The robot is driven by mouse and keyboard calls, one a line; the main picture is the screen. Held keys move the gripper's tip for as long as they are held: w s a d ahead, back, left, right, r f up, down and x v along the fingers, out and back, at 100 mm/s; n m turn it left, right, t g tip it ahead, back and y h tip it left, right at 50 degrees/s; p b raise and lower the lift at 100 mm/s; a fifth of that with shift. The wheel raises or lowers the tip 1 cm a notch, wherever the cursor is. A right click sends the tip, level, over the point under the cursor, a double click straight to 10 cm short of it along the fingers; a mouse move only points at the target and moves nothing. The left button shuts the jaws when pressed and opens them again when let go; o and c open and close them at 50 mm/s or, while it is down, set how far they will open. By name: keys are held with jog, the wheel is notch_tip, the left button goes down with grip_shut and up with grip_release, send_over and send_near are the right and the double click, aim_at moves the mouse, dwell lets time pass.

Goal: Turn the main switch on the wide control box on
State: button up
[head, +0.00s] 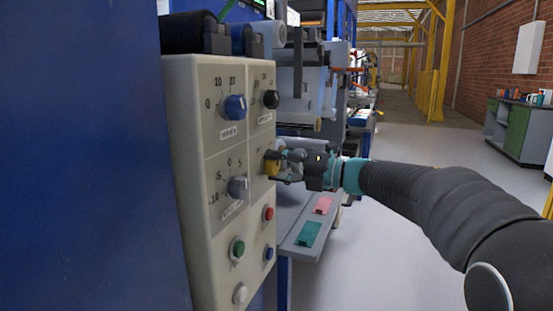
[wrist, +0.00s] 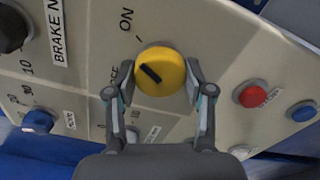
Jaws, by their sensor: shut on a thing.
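The wide control box (head: 205,155) is a cream panel at the left of the head view. Its main switch is a yellow round knob (wrist: 172,82) with a black mark; it also shows in the head view (head: 271,167). In the wrist view "ON" is printed above left of the knob and a partly hidden label, apparently "OFF", is to its left. The mark runs slantwise on the knob's left part; I cannot tell its exact setting. My gripper (wrist: 159,75) is shut on the yellow knob, one finger at each side; it also shows in the head view (head: 279,162).
Around the knob are a red button (wrist: 250,93), a blue button (wrist: 303,111), a black knob (wrist: 12,28) and a blue knob (wrist: 38,121). Below my gripper a grey shelf (head: 300,243) carries a pink and a teal item. The floor at right is clear.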

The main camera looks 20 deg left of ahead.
jog(key=shift+m+p, duration=0.4)
jog(key=shift+m, duration=0.3)
jog(key=o, duration=1.2)
jog(key=shift+c, duration=0.2)
jog(key=d, duration=1.2)
jog(key=shift+s, duration=0.45)
